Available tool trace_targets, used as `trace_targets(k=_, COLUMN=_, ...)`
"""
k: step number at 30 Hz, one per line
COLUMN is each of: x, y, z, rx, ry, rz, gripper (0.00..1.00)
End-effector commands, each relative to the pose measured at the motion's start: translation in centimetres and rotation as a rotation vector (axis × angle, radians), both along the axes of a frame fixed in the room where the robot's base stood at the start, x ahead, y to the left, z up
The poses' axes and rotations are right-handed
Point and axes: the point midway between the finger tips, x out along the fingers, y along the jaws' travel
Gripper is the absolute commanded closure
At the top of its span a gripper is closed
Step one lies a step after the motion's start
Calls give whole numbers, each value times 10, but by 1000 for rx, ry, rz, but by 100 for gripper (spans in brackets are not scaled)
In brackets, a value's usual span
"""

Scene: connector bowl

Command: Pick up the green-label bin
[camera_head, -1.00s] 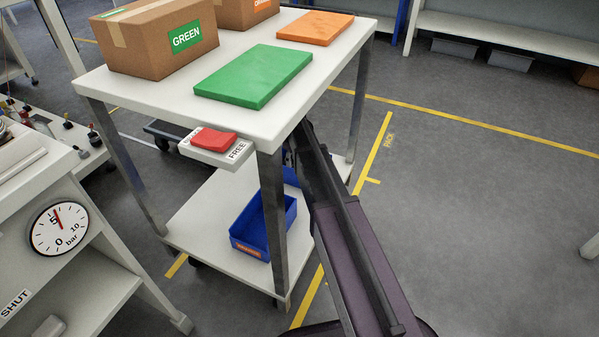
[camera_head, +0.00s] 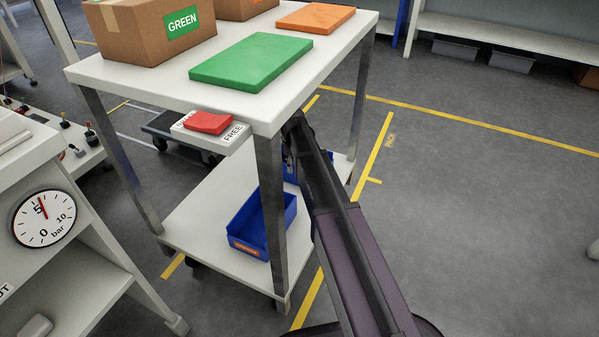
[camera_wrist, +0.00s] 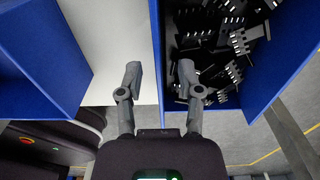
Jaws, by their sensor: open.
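A blue bin (camera_head: 292,174) shows partly behind my arm on the cart's lower shelf; its label is hidden. In the wrist view, a blue bin (camera_wrist: 287,62) holding several black connectors lies at the right, with no label visible. My gripper (camera_wrist: 160,72) is open, with one finger on each side of that bin's near side wall. The right finger is over the connectors and the left finger is over the white shelf. Whether the fingers touch the wall I cannot tell. A second blue bin (camera_head: 247,238) with an orange label stands at the shelf's front.
The white cart's top (camera_head: 150,78) overhangs the shelf and carries a GREEN box (camera_head: 130,38), a green slab (camera_head: 252,62) and an orange slab (camera_head: 315,17). A cart leg (camera_head: 272,215) stands close to my arm. The floor at right is clear.

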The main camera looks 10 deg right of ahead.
Motion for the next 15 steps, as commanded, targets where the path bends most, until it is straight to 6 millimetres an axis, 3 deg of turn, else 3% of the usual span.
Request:
trace_targets(k=4, x=0, y=0, z=-10, rx=0, ry=0, rz=0, gripper=53)
trace_targets(k=15, x=0, y=0, z=-10, rx=0, ry=0, rz=0, gripper=53)
